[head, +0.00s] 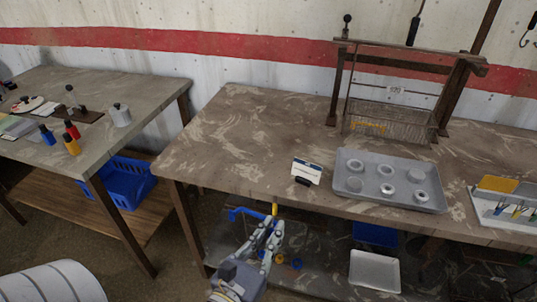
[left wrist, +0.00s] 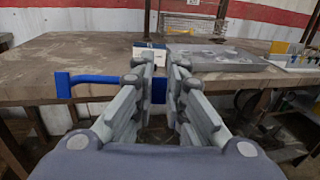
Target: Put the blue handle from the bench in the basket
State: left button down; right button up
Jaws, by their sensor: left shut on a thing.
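The blue handle (head: 243,213) is held by my left gripper (head: 268,232), in front of the near edge of the bench (head: 240,150) and clear of its top. In the left wrist view the handle (left wrist: 92,79) sticks out to the left from my left gripper (left wrist: 159,92). That gripper is shut on it, and the fingers hide part of it. A wire basket (head: 388,122) hangs under a wooden rack at the back of the bench. A yellow strip shows at the basket. My right gripper is not in view.
A grey tray (head: 388,194) with several round pieces and a small white box (head: 306,172) are on the bench. A blue crate (head: 128,182) is on the shelf under the left table (head: 100,90). The left part of the bench top is clear.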

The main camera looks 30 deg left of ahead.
pick_arm(q)
jog(key=w+f+n+y, duration=0.2)
jog(key=w+y, duration=0.2)
jog(key=w, duration=1)
jog(key=shift+w+a+g, duration=0.2)
jog(key=shift+a+g, duration=0.05)
jog(key=shift+g, duration=0.05)
jog(key=p, duration=0.1)
send_over(269, 176)
jog(key=d, duration=0.1)
jog(key=shift+s+f, duration=0.3)
jog(key=shift+f, duration=0.45)
jog(key=shift+w+a, duration=0.3)
jog(key=shift+a, duration=0.2)
notch_tip(269, 176, down, 3)
jog(key=shift+f, duration=0.1)
jog(key=shift+f, duration=0.15)
